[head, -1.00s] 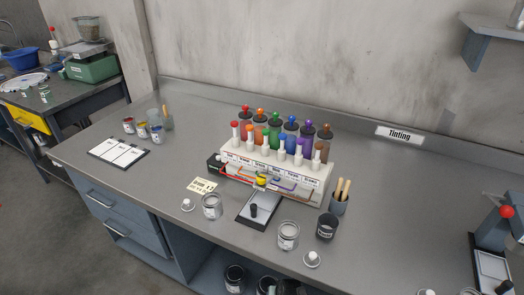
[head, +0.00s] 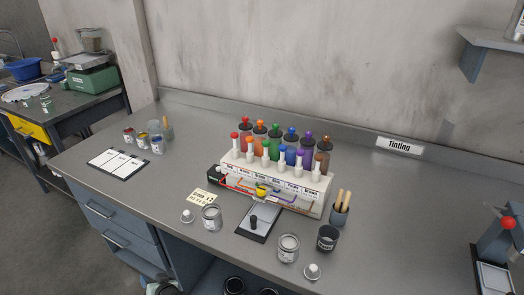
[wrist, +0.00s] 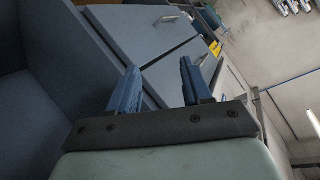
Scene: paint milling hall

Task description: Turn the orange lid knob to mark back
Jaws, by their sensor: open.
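The tinting dispenser (head: 285,193) stands on the grey bench in the head view. Behind its labelled front is a row of coloured bottles with dark lids and coloured knobs. The orange lid knob (head: 260,122) is second from the left, on top of the orange bottle (head: 260,142), beside the red one. Its pointer and any marks are too small to read. My gripper (wrist: 158,72) shows only in the wrist view. Its two blue fingers are apart with nothing between them. It faces blue-grey cabinet fronts, away from the dispenser.
Open cans (head: 211,217) (head: 288,247), a black cup (head: 327,238) and a pot with wooden sticks (head: 340,212) stand in front of the dispenser. A chart board (head: 118,163) lies at left. The bench right of the dispenser is largely clear. A shelf (head: 490,40) juts from the wall.

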